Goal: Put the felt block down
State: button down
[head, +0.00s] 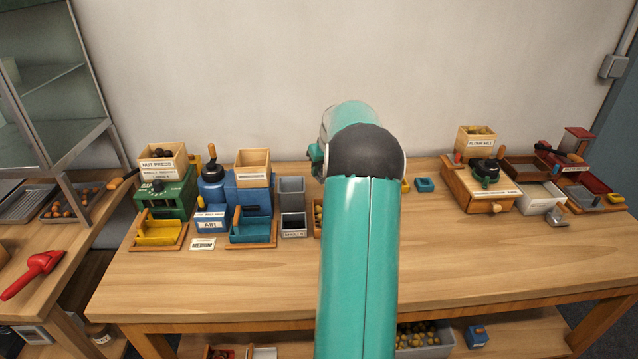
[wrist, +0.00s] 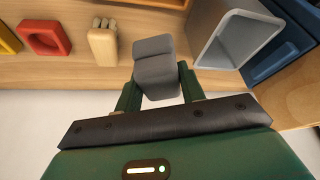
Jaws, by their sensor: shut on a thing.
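The felt block (wrist: 156,68) is a grey block with rounded edges, seen in the wrist view. My gripper (wrist: 157,86) is shut on it, with one green finger on each side. The block sits upright between the fingers, and its far end is over the wooden tabletop (wrist: 150,18). I cannot tell whether it touches the wood.
A grey open bin (wrist: 237,40) stands close to the right of the block in the wrist view, with a blue thing (wrist: 276,65) beyond it. The table's right-centre (head: 445,245) is clear.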

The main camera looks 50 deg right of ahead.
jog(key=w+f, duration=0.1)
jog(key=w+d+f, duration=0.1)
jog(key=f, duration=0.1)
jog(key=w+d+f, duration=0.1)
jog(key=f, duration=0.1)
jog(key=shift+d+f, duration=0.1)
jog(key=shift+d, duration=0.15)
jog(key=shift+w+d+f, duration=0.1)
jog(key=shift+w+f, duration=0.05)
jog(key=shift+f, duration=1.45)
jog(key=shift+f, duration=0.15)
jog(key=c, duration=0.9)
grip_release()
jog(key=shift+o, duration=0.2)
